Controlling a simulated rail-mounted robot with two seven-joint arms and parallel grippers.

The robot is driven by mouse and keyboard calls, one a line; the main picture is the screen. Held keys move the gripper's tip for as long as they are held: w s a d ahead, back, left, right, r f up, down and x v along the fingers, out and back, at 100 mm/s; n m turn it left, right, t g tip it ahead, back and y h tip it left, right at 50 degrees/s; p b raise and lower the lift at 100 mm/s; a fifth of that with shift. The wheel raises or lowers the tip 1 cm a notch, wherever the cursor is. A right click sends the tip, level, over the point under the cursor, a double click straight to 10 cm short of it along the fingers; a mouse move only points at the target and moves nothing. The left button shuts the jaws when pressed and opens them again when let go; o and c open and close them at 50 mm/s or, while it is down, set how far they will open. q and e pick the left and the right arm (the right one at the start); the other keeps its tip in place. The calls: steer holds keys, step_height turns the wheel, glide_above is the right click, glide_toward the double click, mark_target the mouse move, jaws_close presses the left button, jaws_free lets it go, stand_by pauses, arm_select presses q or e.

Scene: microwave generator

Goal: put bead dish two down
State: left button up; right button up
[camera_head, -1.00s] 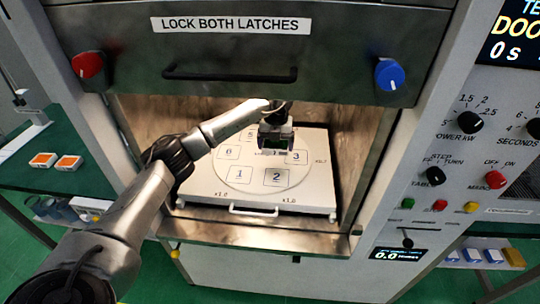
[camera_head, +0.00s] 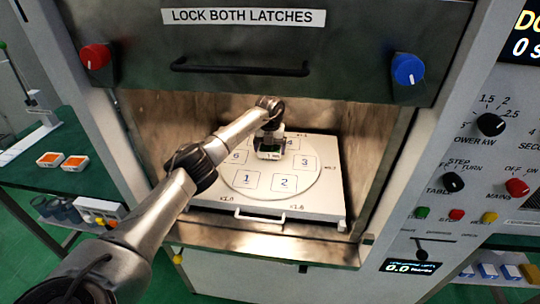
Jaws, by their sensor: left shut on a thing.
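My left gripper (camera_head: 269,145) reaches into the open chamber over the back-middle part of the round turntable (camera_head: 264,194). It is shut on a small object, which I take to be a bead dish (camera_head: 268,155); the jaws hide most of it. Numbered squares 1, 2, 3, 4 and 6 show on the turntable; square 5 is not visible behind my arm and gripper. I cannot tell whether the held dish touches the surface. My right gripper is not in view.
The raised door (camera_head: 280,30) with its red knob (camera_head: 96,56) and blue knob (camera_head: 407,68) hangs above my arm. The chamber walls flank the white tray (camera_head: 325,210). Two orange-topped dishes (camera_head: 73,162) sit on the left green table. Front squares 1 to 3 are bare.

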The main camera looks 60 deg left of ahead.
mark_target(270, 154)
arm_select(q)
step_height(270, 154, down, 3)
steer(key=shift+d+b, duration=0.1)
steer(key=shift+b, duration=0.2)
steer(key=shift+r, duration=0.1)
steer(key=o, duration=0.7)
steer(key=shift+c, duration=0.2)
step_height(270, 154, up, 11)
steer(key=p, duration=0.3)
steer(key=shift+f, duration=0.2)
steer(key=shift+r, duration=0.75)
